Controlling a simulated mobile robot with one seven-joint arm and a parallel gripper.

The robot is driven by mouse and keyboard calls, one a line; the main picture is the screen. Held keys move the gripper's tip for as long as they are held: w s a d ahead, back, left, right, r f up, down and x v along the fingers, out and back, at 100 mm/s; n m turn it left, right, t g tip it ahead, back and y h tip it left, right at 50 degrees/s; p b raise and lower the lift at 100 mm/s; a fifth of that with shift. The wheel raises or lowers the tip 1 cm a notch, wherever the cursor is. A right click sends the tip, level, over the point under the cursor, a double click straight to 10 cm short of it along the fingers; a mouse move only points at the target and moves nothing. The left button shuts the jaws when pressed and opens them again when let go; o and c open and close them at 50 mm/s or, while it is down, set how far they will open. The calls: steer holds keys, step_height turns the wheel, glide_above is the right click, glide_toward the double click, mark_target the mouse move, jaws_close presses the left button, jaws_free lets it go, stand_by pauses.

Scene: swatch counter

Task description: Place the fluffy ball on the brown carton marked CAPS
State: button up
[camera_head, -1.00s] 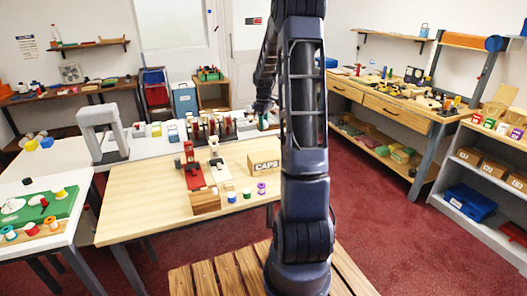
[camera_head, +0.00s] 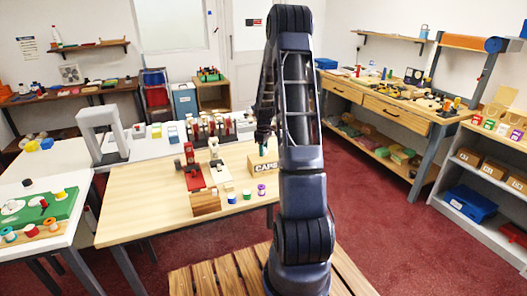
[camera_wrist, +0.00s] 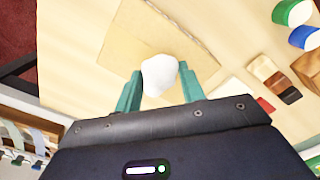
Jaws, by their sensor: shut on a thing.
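The white fluffy ball (camera_wrist: 160,75) is between the teal fingers of my gripper (camera_wrist: 160,88) in the wrist view, and the gripper is shut on it. The brown carton marked CAPS (camera_head: 265,169) stands on the light wooden table. Its plain tan top (camera_wrist: 145,38) shows behind and around the ball in the wrist view. In the head view my gripper (camera_head: 263,148) is just above the carton. The ball cannot be made out there. Whether the ball touches the carton top cannot be told.
Small spools, one blue (camera_head: 232,198) and one purple (camera_head: 261,189), stand in front of the carton. A red device (camera_head: 190,165) and a white one (camera_head: 214,155) stand left of it. The table (camera_head: 140,205) is clear at its left.

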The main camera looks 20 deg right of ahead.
steer(key=shift+f, duration=0.3)
steer(key=o, duration=0.9)
